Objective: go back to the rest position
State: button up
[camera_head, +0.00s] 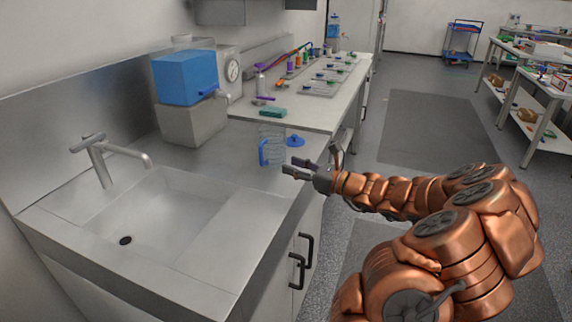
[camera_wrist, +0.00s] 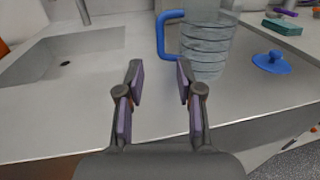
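My gripper (camera_head: 293,168) is held over the front edge of the steel sink counter, at the end of my copper-coloured arm. In the wrist view its two fingers (camera_wrist: 158,82) are apart with nothing between them. A clear jug (camera_head: 271,146) with a blue handle stands on the counter just beyond the fingertips. In the wrist view the jug (camera_wrist: 205,45) is ahead and to the right of the fingers, and its handle faces left. The fingers are apart from it. A blue lid (camera_head: 295,141) lies on the counter to the right of the jug.
A sink basin (camera_head: 160,215) with a tap (camera_head: 110,158) is at the left. A blue container (camera_head: 185,78) sits on a grey block behind. The white bench (camera_head: 300,110) holds trays and bottles. Cabinet handles (camera_head: 300,262) stick out below. Open floor (camera_head: 430,130) lies to the right.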

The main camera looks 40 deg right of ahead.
jog(key=shift+s+d, duration=0.15)
jog(key=shift+s, duration=0.25)
dwell(0.4)
jog(key=s+a+r+n+g+y+p, duration=0.25)
jog(key=a+n+g, duration=0.35)
jog(key=a, duration=0.8)
jog(key=s+a+r+n+g+y+p, duration=0.15)
jog(key=a+n+g+y, duration=0.25)
jog(key=a+n, duration=0.7)
jog(key=s+a+n+g+h+p, duration=0.25)
jog(key=s+a+n+g, duration=0.3)
jog(key=s+a, duration=0.55)
jog(key=s+d+n+g+h+p, duration=0.1)
jog(key=s+d+n+h, duration=0.2)
jog(key=s+n+h, duration=0.2)
jog(key=s+d+n+g+h+p, duration=0.2)
jog(key=s+d+n+h, duration=0.1)
jog(key=s, duration=0.8)
jog(key=shift+s+d+n+h, duration=0.2)
jog(key=shift+d+n+h, duration=0.1)
jog(key=shift+n+h, duration=0.6)
